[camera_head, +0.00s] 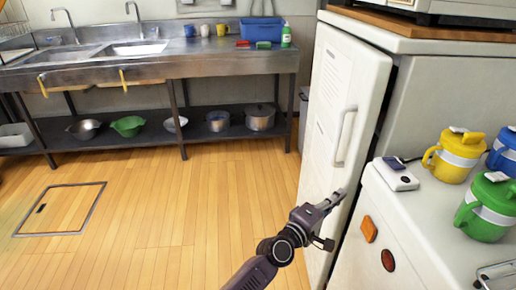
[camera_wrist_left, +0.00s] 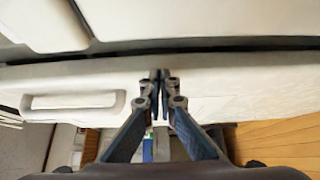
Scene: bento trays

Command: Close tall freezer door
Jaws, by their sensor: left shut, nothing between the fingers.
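The tall white freezer door (camera_head: 333,75) stands in the head view with a dark gap between it and the grey-white freezer body (camera_head: 440,95), so it looks slightly ajar. Its vertical handle (camera_head: 345,137) is on the door's front. My left gripper (camera_head: 337,198) is shut and empty, with its fingertips at the door's front below the handle. In the left wrist view the shut fingertips (camera_wrist_left: 160,76) overlap the door (camera_wrist_left: 225,88) near its edge, and the handle (camera_wrist_left: 73,102) lies to their left. I cannot tell whether they touch. My right gripper is not in view.
A white counter (camera_head: 400,215) with yellow, green and blue mugs stands right of the door. A steel sink bench (camera_head: 200,65) with pots below runs along the back wall. The wooden floor (camera_head: 170,215) left of the freezer is clear, with a floor hatch (camera_head: 62,208).

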